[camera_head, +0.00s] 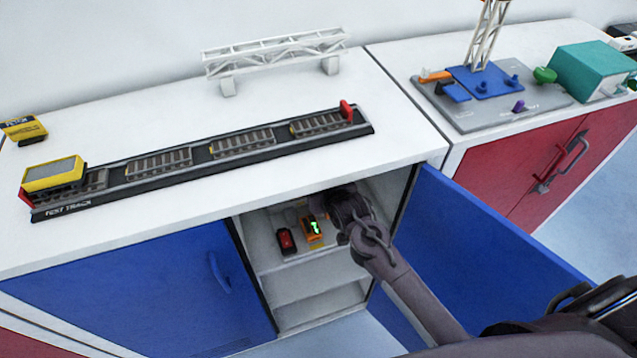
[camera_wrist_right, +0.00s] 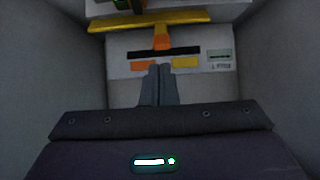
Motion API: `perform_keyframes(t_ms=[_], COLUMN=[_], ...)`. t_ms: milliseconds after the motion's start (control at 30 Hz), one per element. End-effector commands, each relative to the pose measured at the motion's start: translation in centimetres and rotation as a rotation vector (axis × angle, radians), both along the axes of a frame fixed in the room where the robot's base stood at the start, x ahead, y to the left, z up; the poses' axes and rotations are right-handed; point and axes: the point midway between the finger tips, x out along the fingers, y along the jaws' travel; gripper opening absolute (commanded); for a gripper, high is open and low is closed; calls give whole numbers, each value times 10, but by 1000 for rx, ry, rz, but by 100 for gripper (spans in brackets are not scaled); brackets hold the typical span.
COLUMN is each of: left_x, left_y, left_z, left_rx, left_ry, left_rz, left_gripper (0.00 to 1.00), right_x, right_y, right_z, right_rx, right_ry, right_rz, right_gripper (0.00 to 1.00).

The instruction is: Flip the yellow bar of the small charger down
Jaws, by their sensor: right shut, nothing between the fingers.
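The small charger (camera_wrist_right: 215,72) appears in the right wrist view as a pale panel with a black slot and orange and yellow patches, inside the cabinet. Its yellow bar (camera_wrist_right: 130,26) lies across the top of the panel, joined to a short orange stem. My right gripper (camera_wrist_right: 158,68) is shut and empty. Its fingertips are in front of the panel, below the stem; I cannot tell whether they touch it. In the head view my right arm reaches into the open cabinet, and its wrist hides part of the interior. My left gripper is not in view.
On the cabinet's upper shelf stand a red item (camera_head: 286,241) and an orange device with a green display (camera_head: 312,230). The blue door (camera_head: 490,245) is open at right. Cabinet walls are close on both sides. A test track (camera_head: 185,165) lies on the countertop above.

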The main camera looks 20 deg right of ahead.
Motion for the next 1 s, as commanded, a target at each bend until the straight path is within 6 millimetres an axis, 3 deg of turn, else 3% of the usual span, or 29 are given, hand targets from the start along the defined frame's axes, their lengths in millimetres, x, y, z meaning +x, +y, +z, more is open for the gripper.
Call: perform_keyframes(t_ms=[100, 333, 1000], left_x=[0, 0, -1], left_y=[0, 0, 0], left_z=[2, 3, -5], left_rx=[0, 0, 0], left_ry=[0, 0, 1], left_rz=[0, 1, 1], left_gripper=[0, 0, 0], right_x=[14, 27, 23], right_y=[0, 1, 1], right_z=[-9, -19, -26], right_rx=[0, 0, 1], right_ry=[0, 0, -46], right_rz=[0, 0, 1], right_gripper=[0, 0, 0])
